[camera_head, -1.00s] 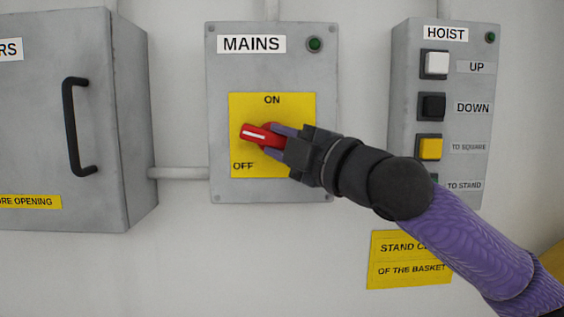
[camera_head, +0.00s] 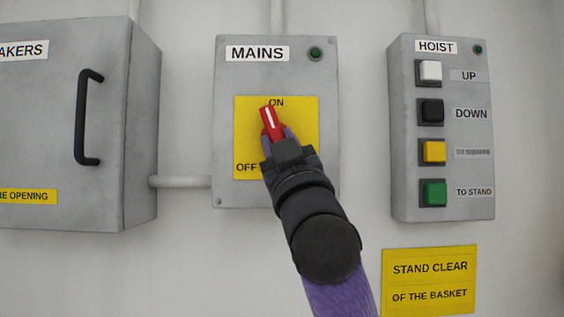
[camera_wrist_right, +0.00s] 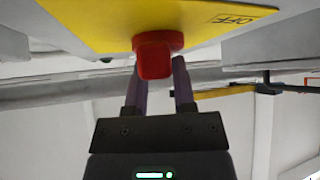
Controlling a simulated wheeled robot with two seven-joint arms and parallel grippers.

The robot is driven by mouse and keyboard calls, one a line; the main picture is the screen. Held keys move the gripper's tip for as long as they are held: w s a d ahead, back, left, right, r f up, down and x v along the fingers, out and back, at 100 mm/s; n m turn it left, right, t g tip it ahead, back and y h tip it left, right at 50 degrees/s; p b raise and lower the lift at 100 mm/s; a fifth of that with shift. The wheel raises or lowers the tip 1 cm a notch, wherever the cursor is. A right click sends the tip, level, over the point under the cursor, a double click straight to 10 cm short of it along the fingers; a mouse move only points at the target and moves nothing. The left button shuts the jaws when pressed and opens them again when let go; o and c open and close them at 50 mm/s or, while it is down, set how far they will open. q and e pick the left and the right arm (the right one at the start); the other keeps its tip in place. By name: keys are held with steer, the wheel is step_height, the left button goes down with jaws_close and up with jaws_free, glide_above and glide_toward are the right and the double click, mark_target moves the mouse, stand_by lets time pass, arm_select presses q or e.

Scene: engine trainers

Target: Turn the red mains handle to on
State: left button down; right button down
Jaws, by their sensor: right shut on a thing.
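The red mains handle (camera_head: 268,120) sits on a yellow plate (camera_head: 305,115) on the grey MAINS box (camera_head: 226,120). Its white line points almost straight up, just left of the word ON. OFF is at the plate's lower left. My right gripper (camera_head: 279,138) comes from below and is shut on the handle's lower part, which its fingers partly hide. In the right wrist view the red handle (camera_wrist_right: 155,58) shows at the tips of the two fingers (camera_wrist_right: 158,78). A small green lamp (camera_head: 315,53) is at the box's upper right. My left gripper is not in view.
A grey cabinet (camera_head: 40,120) with a black pull handle (camera_head: 84,118) stands left. The HOIST box (camera_head: 400,180), with white, black, yellow and green buttons, is right. A yellow STAND CLEAR sign (camera_head: 429,282) hangs below it.

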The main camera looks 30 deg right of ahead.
steer(key=m+g+h+b, duration=0.1)
steer(key=m+h, duration=0.3)
steer(key=m+g+h+b, duration=0.1)
steer(key=m+h, duration=0.3)
steer(key=shift+w+a+m, duration=0.1)
steer(key=shift+a+m, duration=0.1)
steer(key=shift+m, duration=0.2)
steer(key=shift+m+g+h, duration=0.5)
steer(key=shift+h, duration=0.2)
steer(key=shift+c, duration=2.2)
jaws_free()
steer(key=b+v, duration=0.4)
steer(key=v, duration=0.6)
steer(key=shift+b, duration=0.4)
